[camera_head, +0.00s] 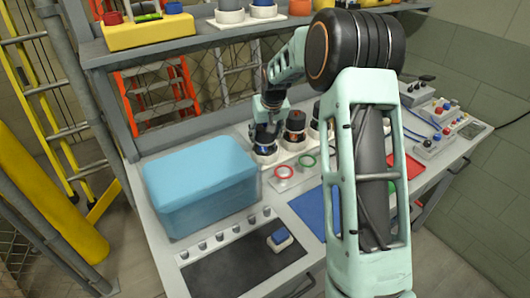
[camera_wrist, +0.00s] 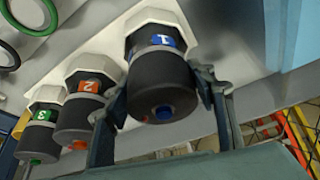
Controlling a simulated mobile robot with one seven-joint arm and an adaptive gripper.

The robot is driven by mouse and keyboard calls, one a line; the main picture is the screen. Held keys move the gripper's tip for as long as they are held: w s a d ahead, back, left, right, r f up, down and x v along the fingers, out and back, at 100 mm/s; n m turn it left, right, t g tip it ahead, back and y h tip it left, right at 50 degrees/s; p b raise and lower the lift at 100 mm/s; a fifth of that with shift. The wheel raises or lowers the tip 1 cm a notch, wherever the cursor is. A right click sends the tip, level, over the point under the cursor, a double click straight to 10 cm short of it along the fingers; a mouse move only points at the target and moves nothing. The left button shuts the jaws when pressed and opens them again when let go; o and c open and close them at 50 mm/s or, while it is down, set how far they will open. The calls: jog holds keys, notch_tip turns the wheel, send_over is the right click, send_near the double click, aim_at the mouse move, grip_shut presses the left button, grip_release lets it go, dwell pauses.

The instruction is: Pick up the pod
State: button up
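A dark cylindrical pod with a blue label "1" (camera_wrist: 160,75) and a blue tip stands in a white octagonal socket (camera_wrist: 150,18). In the wrist view my gripper (camera_wrist: 163,95) has one finger on each side of this pod, very near or touching it. I cannot tell whether the fingers press on it. In the head view my gripper (camera_head: 267,118) is over the same pod (camera_head: 264,143), which it partly hides. Pod "2" with an orange label (camera_wrist: 82,108) and pod "3" with a green label (camera_wrist: 40,130) stand in sockets beside it.
A blue box (camera_head: 200,185) stands on the workbench left of the pods. Red and green rings (camera_head: 285,172) lie in front of them. An upper shelf (camera_head: 190,42) with parts is behind my arm. A dark tray area (camera_head: 235,270) is at the front.

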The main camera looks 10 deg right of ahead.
grip_shut()
jog(key=shift+w+r, duration=0.1)
jog(key=shift+r, duration=0.05)
